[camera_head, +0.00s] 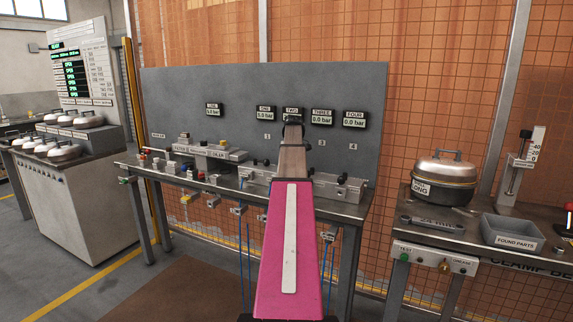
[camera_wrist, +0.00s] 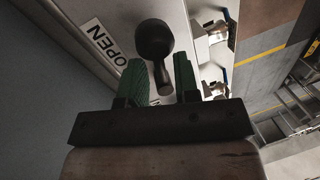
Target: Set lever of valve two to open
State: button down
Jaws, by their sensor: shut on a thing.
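A lever with a round black knob (camera_wrist: 154,40) shows in the wrist view, in front of a pale panel. The two green fingers of my gripper (camera_wrist: 161,75) stand on either side of its stem and are shut on it. An "OPEN" label (camera_wrist: 105,42) is on the panel just left of the knob. Another label below the knob is mostly hidden by the fingers. In the head view my arm reaches to the bench below the display marked "TWO" (camera_head: 292,112) and hides the lever.
The bench (camera_head: 345,209) carries more valve blocks, with displays marked "THREE" (camera_head: 322,117) and "FOUR" (camera_head: 355,119) on the grey back panel (camera_head: 220,85). A side table at right holds a round pot (camera_head: 444,180) and a grey tray (camera_head: 512,231). A status board (camera_head: 80,65) stands at left.

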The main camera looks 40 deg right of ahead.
jog(key=shift+s+d+n, duration=0.1)
jog(key=shift+d+n, duration=0.25)
jog(key=shift+n, duration=0.55)
jog(key=c, duration=1.2)
grip_release()
jog(key=shift+d, duration=0.15)
